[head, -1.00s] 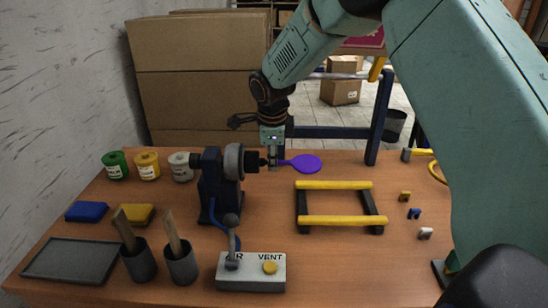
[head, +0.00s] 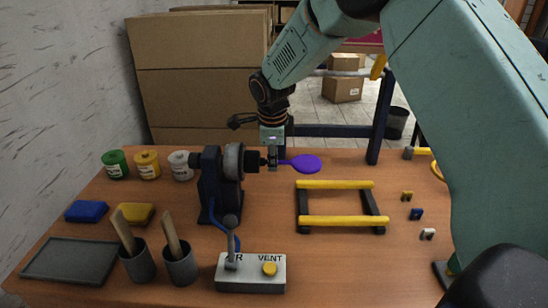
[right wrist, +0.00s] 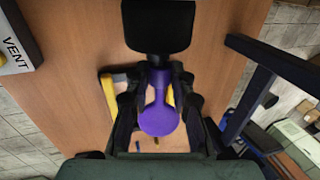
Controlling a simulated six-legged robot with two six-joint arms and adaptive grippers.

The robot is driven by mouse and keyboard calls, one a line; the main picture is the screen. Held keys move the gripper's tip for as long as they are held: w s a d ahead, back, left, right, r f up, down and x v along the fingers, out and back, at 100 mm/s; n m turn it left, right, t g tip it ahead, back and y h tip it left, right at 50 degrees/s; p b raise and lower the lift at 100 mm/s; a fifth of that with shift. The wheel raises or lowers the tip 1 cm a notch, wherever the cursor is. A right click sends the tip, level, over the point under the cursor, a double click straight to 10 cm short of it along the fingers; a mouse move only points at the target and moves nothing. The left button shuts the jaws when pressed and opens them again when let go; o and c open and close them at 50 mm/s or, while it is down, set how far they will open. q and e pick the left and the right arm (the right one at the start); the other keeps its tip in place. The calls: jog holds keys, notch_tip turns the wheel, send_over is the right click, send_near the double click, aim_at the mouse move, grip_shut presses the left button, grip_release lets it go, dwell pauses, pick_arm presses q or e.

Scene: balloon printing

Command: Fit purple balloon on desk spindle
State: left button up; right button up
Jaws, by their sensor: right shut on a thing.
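The purple balloon (head: 306,163) is flat, with its round body pointing right in the head view. My right gripper (head: 272,164) is shut on its neck, close to the spindle end. In the right wrist view, the balloon (right wrist: 158,118) shows between the fingers, its neck running up to the dark spindle nose (right wrist: 157,28). The desk spindle (head: 234,162) is a dark machine with a grey disc, its nose pointing right at the balloon's neck. The neck's mouth meets or overlaps the nose; the fingers hide how far. My left gripper is not in view.
A yellow-railed rack (head: 336,203) stands right of the spindle. A control box (head: 250,272) with lever and VENT button is in front. Paint pots (head: 147,164), sponges (head: 87,211), cups (head: 180,264) and a tray (head: 70,260) fill the left. Small clips (head: 416,213) lie at right.

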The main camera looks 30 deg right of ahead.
jog(key=shift+s+a+r, duration=0.15)
jog(key=shift+a+r, duration=0.05)
jog(key=shift+a, duration=0.15)
jog(key=shift+w+f, duration=0.15)
jog(key=shift+w, duration=0.15)
jog(key=shift+s+a, duration=0.1)
jog(key=shift+a, duration=0.05)
jog(key=o, duration=0.8)
